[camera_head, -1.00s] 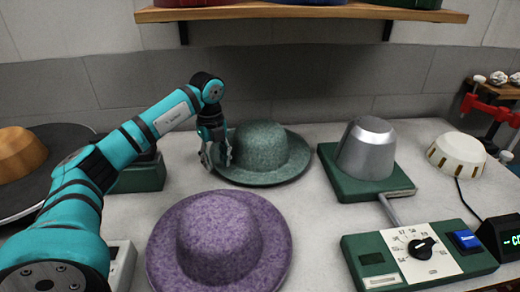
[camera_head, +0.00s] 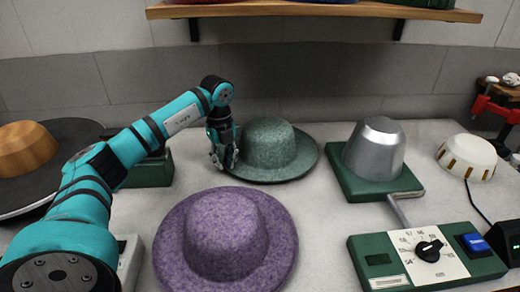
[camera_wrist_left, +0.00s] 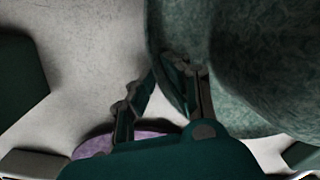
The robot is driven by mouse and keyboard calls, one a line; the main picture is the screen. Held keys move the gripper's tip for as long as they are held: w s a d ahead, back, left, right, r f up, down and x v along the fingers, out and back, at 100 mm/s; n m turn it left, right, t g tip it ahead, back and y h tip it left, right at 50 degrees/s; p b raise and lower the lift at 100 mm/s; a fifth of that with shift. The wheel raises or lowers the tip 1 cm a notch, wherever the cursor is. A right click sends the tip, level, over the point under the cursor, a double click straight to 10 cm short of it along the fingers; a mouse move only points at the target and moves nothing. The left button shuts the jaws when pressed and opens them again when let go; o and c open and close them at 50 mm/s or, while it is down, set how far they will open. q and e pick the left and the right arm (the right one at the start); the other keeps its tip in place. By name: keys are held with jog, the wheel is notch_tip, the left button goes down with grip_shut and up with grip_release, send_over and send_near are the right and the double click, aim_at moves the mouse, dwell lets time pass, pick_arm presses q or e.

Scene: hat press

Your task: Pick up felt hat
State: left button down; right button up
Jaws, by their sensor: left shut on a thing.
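A green felt hat (camera_head: 268,143) with a round crown and wide brim sits at the back middle of the table. My left gripper (camera_head: 225,158) is at the left edge of its brim, pointing down. In the left wrist view, the gripper (camera_wrist_left: 165,85) has its fingers at the brim of the green hat (camera_wrist_left: 260,60), shut on it, with the crown to the right. The hat looks level and at table height. A purple felt hat (camera_head: 226,235) lies in front, apart from the gripper. My right gripper is out of view.
A metal hat block (camera_head: 374,148) on a green base stands right of the green hat. A control box (camera_head: 428,258) with a dial and blue button is at front right. A wooden block (camera_head: 25,148) on a dark disc is at left. A shelf (camera_head: 310,11) hangs above.

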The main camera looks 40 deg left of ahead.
pick_arm(q)
jog(key=shift+r, duration=0.1)
notch_tip(320, 180, up, 10)
dwell(0.4)
jog(key=c, duration=2)
grip_release()
grip_shut()
jog(key=shift+s, duration=0.1)
